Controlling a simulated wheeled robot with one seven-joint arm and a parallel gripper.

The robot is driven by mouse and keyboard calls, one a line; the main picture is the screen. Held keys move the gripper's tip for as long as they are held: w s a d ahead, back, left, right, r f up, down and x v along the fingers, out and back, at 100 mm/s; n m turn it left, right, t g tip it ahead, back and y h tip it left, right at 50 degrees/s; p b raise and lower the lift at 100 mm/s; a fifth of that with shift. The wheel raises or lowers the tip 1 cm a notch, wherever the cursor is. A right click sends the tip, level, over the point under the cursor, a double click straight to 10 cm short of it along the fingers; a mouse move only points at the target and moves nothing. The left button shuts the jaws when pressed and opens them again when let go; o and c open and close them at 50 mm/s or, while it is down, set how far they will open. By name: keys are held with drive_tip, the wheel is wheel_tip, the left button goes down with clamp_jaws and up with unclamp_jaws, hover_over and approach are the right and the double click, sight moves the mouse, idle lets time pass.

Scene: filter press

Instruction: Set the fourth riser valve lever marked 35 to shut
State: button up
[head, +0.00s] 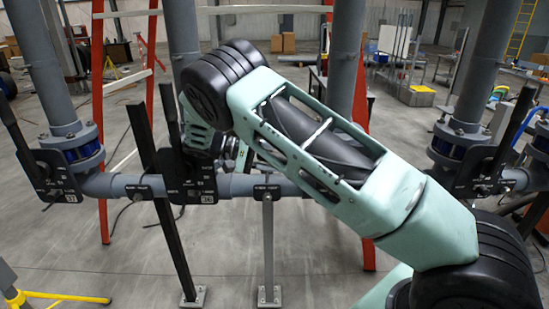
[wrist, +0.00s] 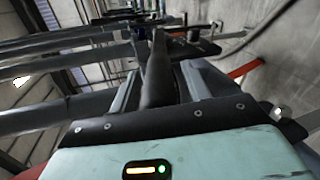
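In the head view my arm covers the middle of the manifold. I cannot find a plate marked 35; the valve on the riser (head: 345,60) behind my arm is hidden. Left of it, a black lever (head: 168,112) rises from a plate (head: 197,186) whose number looks like 36. My gripper is mostly hidden behind my arm, near that plate. In the wrist view my gripper (wrist: 162,75) has its fingers apart, with a dark lever (wrist: 158,70) standing between them. A narrow gap shows on the lever's right; contact on its left cannot be told. Which valve this lever belongs to is unclear.
A left valve plate (head: 60,182) looks like 37. A right lever (head: 513,125) leans above its own plate. A grey horizontal pipe (head: 235,186) joins the risers. A red ladder (head: 98,120), a dark post (head: 175,250) and a grey post (head: 268,250) stand close by.

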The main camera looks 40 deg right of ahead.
drive_tip(key=shift+r, duration=0.1)
wheel_tip(320, 180, up, 10)
drive_tip(key=b, duration=0.3)
idle(0.4)
